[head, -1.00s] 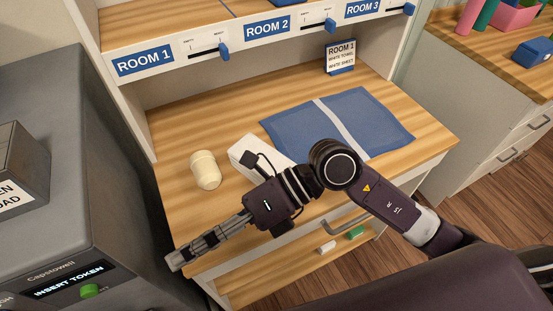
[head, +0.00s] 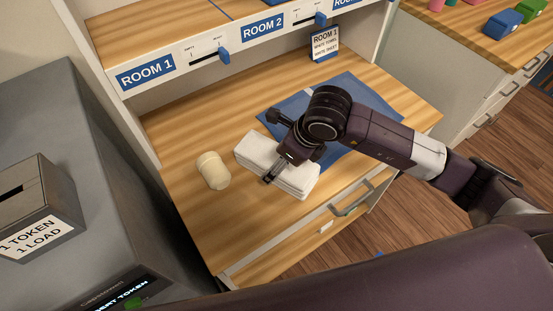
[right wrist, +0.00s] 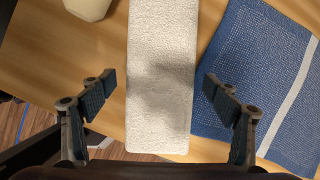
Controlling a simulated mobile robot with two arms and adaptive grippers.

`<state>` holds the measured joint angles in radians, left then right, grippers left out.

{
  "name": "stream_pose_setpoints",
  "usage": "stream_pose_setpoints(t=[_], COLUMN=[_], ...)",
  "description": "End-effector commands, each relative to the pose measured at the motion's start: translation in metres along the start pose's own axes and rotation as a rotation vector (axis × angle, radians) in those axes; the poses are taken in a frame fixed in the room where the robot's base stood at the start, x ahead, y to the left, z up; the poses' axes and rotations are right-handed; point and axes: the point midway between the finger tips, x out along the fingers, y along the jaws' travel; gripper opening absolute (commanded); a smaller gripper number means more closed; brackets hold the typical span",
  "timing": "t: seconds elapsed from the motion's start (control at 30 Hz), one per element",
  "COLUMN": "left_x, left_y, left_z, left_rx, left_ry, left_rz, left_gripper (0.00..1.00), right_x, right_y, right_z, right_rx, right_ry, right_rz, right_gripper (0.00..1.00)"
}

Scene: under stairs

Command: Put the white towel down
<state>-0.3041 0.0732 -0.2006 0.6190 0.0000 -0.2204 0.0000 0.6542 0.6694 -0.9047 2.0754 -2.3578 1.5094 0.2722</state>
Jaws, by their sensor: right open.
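The white towel (head: 298,181) is a folded stack lying on the wooden counter, beside a blue mat (head: 362,97) with a pale stripe. My right gripper (head: 270,180) is over the towel in the head view, its fingers pointing down. In the right wrist view the towel (right wrist: 162,35) runs between the two spread fingers, with a gap on each side, so the gripper is open and not gripping it. The arm hides part of the mat. My left gripper is not in view.
A cream rounded jar (head: 213,171) stands just left of the towel. A ROOM 1 card (head: 325,43) stands at the back, under a shelf with room labels and sliders. A grey token machine (head: 90,140) is at the left. The counter's front left is clear.

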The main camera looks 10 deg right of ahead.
Motion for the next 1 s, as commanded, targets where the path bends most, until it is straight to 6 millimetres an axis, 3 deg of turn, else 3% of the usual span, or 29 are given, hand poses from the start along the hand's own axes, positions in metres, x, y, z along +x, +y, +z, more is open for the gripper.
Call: stream_pose_setpoints(t=[0.2, 0.4, 0.9, 1.0], left_x=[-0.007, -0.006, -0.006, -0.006], left_y=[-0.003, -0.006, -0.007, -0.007], left_z=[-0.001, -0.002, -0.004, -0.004], left_rx=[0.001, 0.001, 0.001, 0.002], left_ry=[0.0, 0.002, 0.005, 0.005], left_rz=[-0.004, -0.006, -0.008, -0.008], left_gripper=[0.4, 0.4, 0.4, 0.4], right_x=[0.019, 0.02, 0.019, 0.019], right_y=[0.0, 0.0, 0.0, 0.0], right_z=[0.0, 0.0, 0.001, 0.001], right_rx=[0.002, 0.002, 0.002, 0.002], right_ry=[-0.001, -0.003, -0.005, -0.005], right_rz=[0.001, 0.001, 0.0, 0.0], right_gripper=[0.81, 0.81, 0.26, 0.25])
